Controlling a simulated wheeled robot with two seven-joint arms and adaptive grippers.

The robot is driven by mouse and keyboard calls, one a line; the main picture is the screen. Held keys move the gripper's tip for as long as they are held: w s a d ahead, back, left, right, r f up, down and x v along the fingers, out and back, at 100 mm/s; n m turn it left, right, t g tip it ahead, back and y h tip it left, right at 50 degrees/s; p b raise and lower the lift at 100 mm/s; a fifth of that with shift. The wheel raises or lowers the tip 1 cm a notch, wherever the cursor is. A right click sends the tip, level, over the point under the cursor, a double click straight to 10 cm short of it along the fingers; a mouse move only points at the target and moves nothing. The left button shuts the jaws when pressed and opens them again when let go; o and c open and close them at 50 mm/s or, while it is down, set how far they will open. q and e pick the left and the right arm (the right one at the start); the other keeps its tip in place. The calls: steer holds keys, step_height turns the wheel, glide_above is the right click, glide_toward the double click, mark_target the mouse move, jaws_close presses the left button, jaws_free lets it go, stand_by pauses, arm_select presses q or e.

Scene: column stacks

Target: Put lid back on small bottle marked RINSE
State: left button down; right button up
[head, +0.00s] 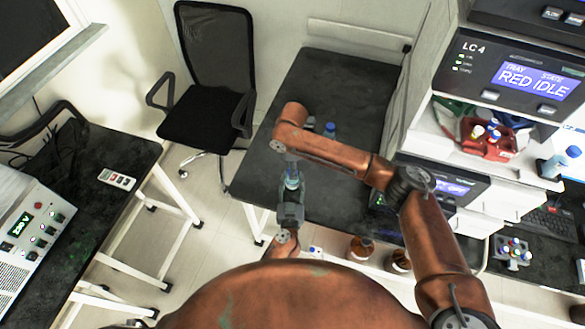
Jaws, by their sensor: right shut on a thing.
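My right arm reaches in from the right and bends down over the near left part of the dark bench (345,85). Its gripper (290,162) is shut on a small blue thing (292,183), too small and partly covered to tell as lid or bottle. A second grey gripper, my left (290,211), is just below it in the picture, close to the same thing. Its jaws are too unclear to read. A small blue-topped bottle (329,130) stands on the bench behind my right forearm. No RINSE marking is legible.
Brown bottles (361,247) are near the bench's front edge. At right are an LC 4 instrument (530,75), a red tray (488,145) and a blue-capped bottle (562,162). A black chair (210,100) stands at left. The far bench top is clear.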

steer(key=shift+m, duration=0.3)
jaws_close()
steer(key=o, duration=1.1)
jaws_free()
steer(key=shift+o, duration=0.2)
step_height(320, 180, up, 12)
arm_select(q)
steer(key=c, duration=1.2)
jaws_free()
steer(key=shift+o, duration=0.2)
